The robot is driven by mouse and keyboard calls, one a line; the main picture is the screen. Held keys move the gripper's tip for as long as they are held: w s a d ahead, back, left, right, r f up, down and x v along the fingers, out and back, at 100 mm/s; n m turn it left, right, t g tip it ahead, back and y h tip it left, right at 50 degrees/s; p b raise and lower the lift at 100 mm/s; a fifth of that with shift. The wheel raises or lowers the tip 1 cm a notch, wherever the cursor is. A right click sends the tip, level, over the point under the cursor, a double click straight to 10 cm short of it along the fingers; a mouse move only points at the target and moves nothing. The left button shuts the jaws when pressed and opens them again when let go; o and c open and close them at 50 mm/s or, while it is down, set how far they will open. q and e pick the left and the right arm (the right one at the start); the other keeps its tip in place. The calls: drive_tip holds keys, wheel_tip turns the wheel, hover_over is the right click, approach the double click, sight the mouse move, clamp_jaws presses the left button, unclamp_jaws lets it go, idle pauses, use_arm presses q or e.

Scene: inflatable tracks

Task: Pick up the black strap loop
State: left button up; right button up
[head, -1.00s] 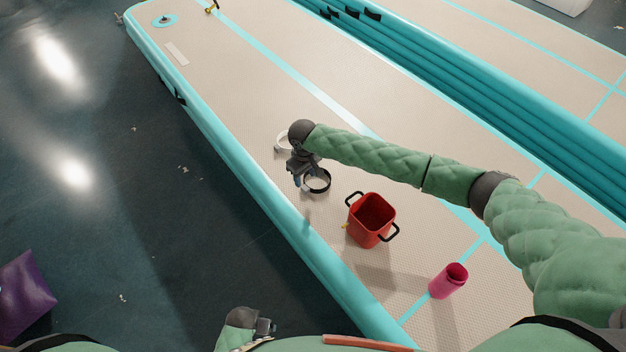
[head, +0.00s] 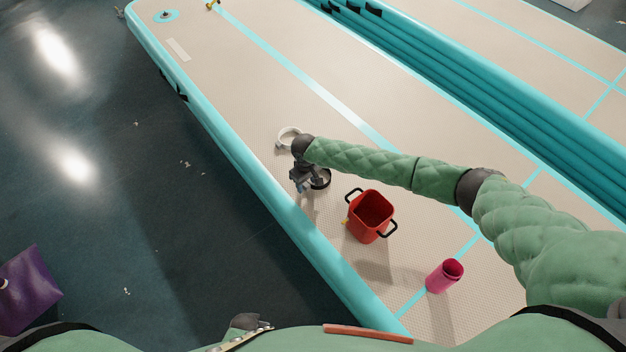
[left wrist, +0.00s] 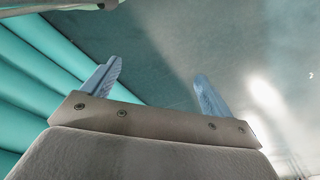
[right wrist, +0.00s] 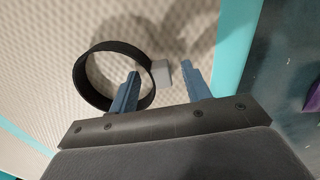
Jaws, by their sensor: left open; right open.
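The black strap loop (head: 321,179) rests on the beige top of the inflatable track, partly hidden by my right gripper (head: 302,186) in the head view. In the right wrist view the loop (right wrist: 84,92) stands out as a black ring with a grey block (right wrist: 160,73) at its right side. My right gripper (right wrist: 164,82) is open; its left finger overlaps the ring's near right edge and the right finger is outside the ring. I cannot tell whether it touches. My left gripper (left wrist: 157,85) is open and empty, over the floor beside the track.
A white loop (head: 289,136) lies just behind my right gripper. A red bin (head: 370,215) with black handles and a pink cup (head: 444,276) stand on the track to the right. The track's teal edge (head: 262,185) runs close on the left.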

clamp_jaws()
